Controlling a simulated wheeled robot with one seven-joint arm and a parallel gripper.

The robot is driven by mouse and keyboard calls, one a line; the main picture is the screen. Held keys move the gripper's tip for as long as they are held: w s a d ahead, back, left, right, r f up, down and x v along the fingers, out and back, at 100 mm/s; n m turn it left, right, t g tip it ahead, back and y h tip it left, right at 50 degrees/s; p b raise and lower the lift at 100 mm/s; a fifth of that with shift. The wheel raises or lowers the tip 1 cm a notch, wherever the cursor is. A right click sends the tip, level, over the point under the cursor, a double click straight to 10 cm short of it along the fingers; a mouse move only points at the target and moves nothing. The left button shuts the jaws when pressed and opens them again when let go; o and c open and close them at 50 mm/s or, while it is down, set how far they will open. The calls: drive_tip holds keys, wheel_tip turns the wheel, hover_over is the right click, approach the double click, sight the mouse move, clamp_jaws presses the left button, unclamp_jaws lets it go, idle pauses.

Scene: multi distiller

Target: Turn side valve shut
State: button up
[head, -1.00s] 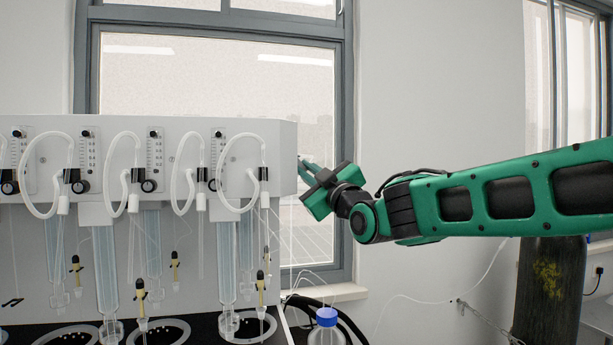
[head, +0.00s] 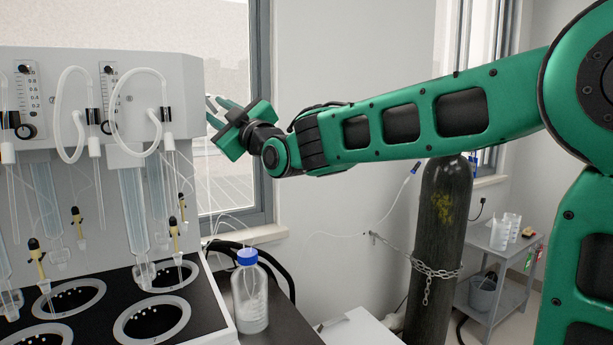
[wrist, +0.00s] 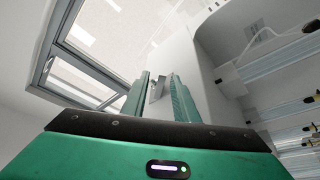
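The distiller (head: 120,65) is a white cabinet with flow gauges, tubes and glass columns on its front. The side valve shows as a small grey metal handle (wrist: 157,88) on the distiller's white side panel (wrist: 185,70) in the wrist view. My gripper (wrist: 160,92) is open, with its two green fingers apart, one on each side of the handle as seen there. I cannot tell whether either finger touches it. In the head view my gripper (head: 214,110) is beside the distiller's right side, and the valve cannot be made out there.
A bottle with a blue cap (head: 250,300) stands on the dark bench below my gripper. A window (head: 232,170) is behind it. A dark chained gas cylinder (head: 438,240) and a grey cart (head: 495,260) stand to the right.

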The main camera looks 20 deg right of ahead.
drive_tip(key=s+d+r+n+g, duration=0.3)
drive_tip(key=s+d+n+g, duration=0.1)
drive_tip(key=s+d+n, duration=0.6)
drive_tip(key=s+d+f+m+g+h, duration=0.1)
drive_tip(key=d+f+m, duration=0.4)
drive_tip(key=f, duration=0.5)
drive_tip(key=d+f+m+g+h, duration=0.2)
drive_tip(key=d+f+m+h, duration=0.3)
drive_tip(key=d+f, duration=0.3)
drive_tip(key=shift+s+f+g, duration=0.35)
drive_tip(key=shift+f+g, duration=0.05)
drive_tip(key=shift+f, duration=0.45)
